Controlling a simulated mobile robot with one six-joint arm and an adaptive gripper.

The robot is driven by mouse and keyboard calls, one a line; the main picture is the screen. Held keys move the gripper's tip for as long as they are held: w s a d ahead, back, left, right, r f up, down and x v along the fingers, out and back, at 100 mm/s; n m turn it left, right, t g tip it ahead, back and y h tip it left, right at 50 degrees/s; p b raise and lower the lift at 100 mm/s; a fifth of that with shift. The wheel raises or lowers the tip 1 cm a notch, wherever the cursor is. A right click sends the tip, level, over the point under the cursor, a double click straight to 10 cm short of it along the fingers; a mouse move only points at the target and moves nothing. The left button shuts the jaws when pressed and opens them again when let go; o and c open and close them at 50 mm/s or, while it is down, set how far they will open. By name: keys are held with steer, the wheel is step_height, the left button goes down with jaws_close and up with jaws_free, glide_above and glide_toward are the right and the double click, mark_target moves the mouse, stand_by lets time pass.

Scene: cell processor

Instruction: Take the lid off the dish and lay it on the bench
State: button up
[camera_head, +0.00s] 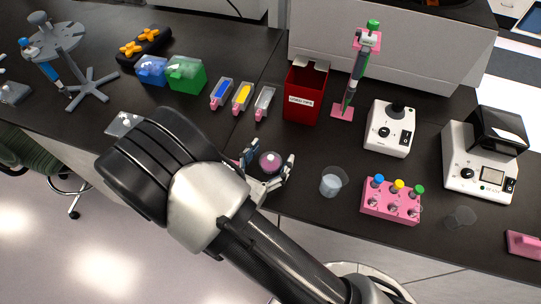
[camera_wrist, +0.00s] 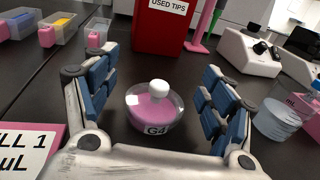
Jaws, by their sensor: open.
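The dish (camera_wrist: 153,115) is a small round clear vessel with pink contents and a label reading "G4". It stands upright on the black bench and also shows in the head view (camera_head: 270,164). Its clear lid has a white knob (camera_wrist: 159,87) on top, and the lid is on the dish. My gripper (camera_head: 268,158) is open, with one finger on each side of the dish. In the wrist view, a gap shows between the dish and each finger. The bench (camera_head: 250,215) is dark and flat.
A clear cup (camera_head: 331,182) and a pink block with coloured knobs (camera_head: 391,204) stand right of the dish. A red used-tips bin (camera_head: 303,95) stands behind it. A pink-edged labelled item (camera_wrist: 30,150) is at the wrist view's left. Bench left of the cup is partly clear.

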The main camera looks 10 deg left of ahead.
steer(key=c, duration=1.6)
